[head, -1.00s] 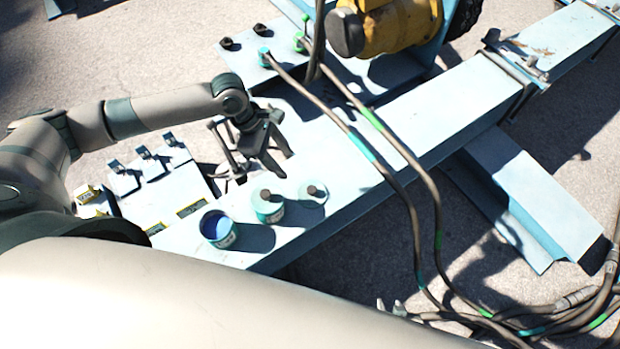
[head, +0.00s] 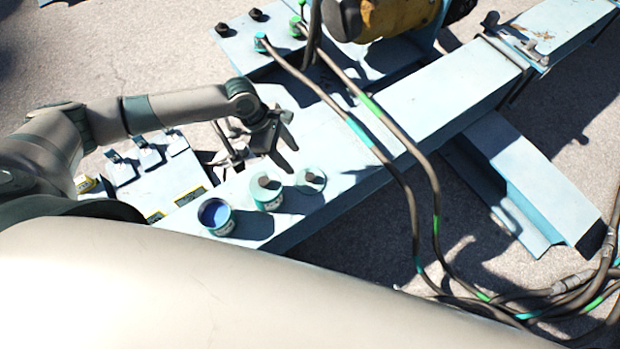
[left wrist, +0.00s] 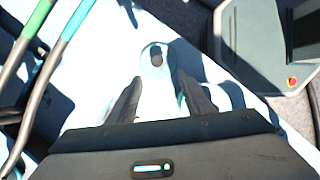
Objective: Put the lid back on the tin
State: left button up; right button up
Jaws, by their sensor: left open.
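An open tin (head: 215,217) with blue inside stands upright on the pale blue beam. To its right stands a second tin (head: 266,193) with a dark knob on top. Farther right is a pale round lid (head: 312,181) with a dark knob, low on the beam. My left gripper (head: 284,145) is open and empty, beyond the second tin and the lid in the head view. In the left wrist view its two fingers (left wrist: 162,92) are spread, and what looks like the pale lid (left wrist: 155,57) lies ahead between them. My right gripper is not in view.
Two dark cables (head: 385,170) cross the beam (head: 435,100) right of the lid. A yellow machine part (head: 395,18) stands at the back. Small clamps and yellow-marked boxes (head: 150,155) sit left of the tins. My own pale body fills the foreground.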

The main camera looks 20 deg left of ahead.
pick_arm(q)
send_near(310, 176)
jog(key=x, duration=0.3)
jog(key=shift+s+a, duration=0.25)
jog(key=shift+f, duration=0.1)
jog(key=shift+w+d+x, duration=0.1)
jog(key=shift+x, duration=1.2)
jog(key=shift+w+d+x, duration=0.1)
jog(key=shift+w+x, duration=0.05)
jog(key=shift+x, duration=1.15)
jog(key=c, duration=1.1)
